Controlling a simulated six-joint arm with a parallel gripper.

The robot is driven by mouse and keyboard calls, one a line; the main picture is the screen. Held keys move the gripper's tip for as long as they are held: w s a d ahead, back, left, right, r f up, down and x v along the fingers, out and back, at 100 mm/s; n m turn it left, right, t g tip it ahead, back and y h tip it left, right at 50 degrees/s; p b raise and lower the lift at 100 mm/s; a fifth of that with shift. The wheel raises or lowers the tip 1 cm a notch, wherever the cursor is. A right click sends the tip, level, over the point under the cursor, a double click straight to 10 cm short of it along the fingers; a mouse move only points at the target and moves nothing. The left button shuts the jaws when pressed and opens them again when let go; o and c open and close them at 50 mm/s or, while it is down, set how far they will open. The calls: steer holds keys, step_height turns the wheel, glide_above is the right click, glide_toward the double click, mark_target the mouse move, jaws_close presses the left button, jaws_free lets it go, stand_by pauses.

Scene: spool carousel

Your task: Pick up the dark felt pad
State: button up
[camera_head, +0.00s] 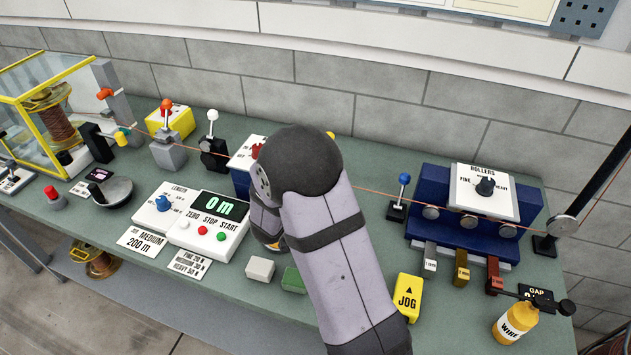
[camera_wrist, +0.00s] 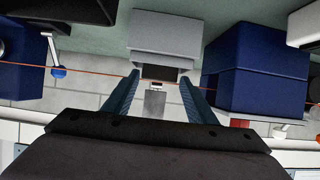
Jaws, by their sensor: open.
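In the wrist view a dark strip (camera_wrist: 157,74), which looks like the dark felt pad, shows at the lower edge of a light grey block (camera_wrist: 165,35). My gripper (camera_wrist: 159,80) has its two blue fingers spread, one on each side of this strip. I cannot tell whether they touch anything. A small grey post (camera_wrist: 154,104) shows between the fingers. In the head view my own arm hides the gripper's tips and this spot.
A thin orange wire (camera_head: 386,194) runs across the bench past my arm. A blue roller stand (camera_head: 515,232) is at right. A white block (camera_head: 260,269) and green block (camera_head: 293,280) lie left of my arm, near the control panel (camera_head: 207,236). A yellow JOG box (camera_head: 408,297) stands right.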

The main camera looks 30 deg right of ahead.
steer(key=shift+w+d+p, duration=0.3)
steer(key=shift+d+p, duration=0.1)
steer(key=shift+d, duration=0.05)
steer(key=shift+p+x, duration=0.75)
steer(key=shift+x, duration=1.35)
steer(key=c, duration=0.7)
